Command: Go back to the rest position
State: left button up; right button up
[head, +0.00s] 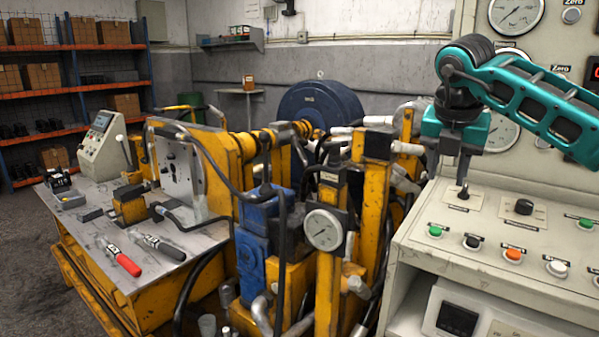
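My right arm comes in from the right in teal and black. My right gripper (463,178) points down over the sloped control panel (405,245) at the right. Its dark narrow tip is at or just above a small labelled plate with a switch (463,195). I cannot tell whether it touches the switch, or whether its fingers are open or shut. My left arm and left gripper are not in view.
The panel carries green, black, orange and white buttons (513,255), a black knob (523,207) and gauges (516,14) above. A yellow hydraulic rig (330,270) with hoses fills the middle. A metal bench (95,235) with tools stands left, with shelving (75,85) behind.

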jog(key=s+a+f+n+g+y, duration=0.3)
jog(key=a+f+y, duration=0.5)
jog(key=a+f, duration=0.65)
jog(key=s+a+m+t+y+p, duration=0.1)
jog(key=s+a+y, duration=0.4)
jog(key=a+y, duration=0.25)
jog(key=s+a+m+y, duration=0.1)
jog(key=s+a+y, duration=0.3)
jog(key=a+y, duration=0.3)
jog(key=s+d+f+m+t+h, duration=0.1)
jog(key=d+f+m+t+h, duration=1.25)
jog(key=m, duration=0.75)
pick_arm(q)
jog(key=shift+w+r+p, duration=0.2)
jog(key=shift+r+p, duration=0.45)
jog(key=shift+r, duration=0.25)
pick_arm(e)
jog(key=s+d+f+m+g+h, duration=0.2)
jog(key=s+d+f+m, duration=0.1)
jog(key=s+f, duration=0.4)
jog(key=s+d+f+m+g+h, duration=0.2)
jog(key=s+d+f+m, duration=0.1)
jog(key=s+d+f, duration=0.2)
notch_tip(320, 180, down, 2)
jog(key=s, duration=0.2)
jog(key=shift+s+m+g+h, duration=0.35)
jog(key=shift+s+m+h, duration=0.05)
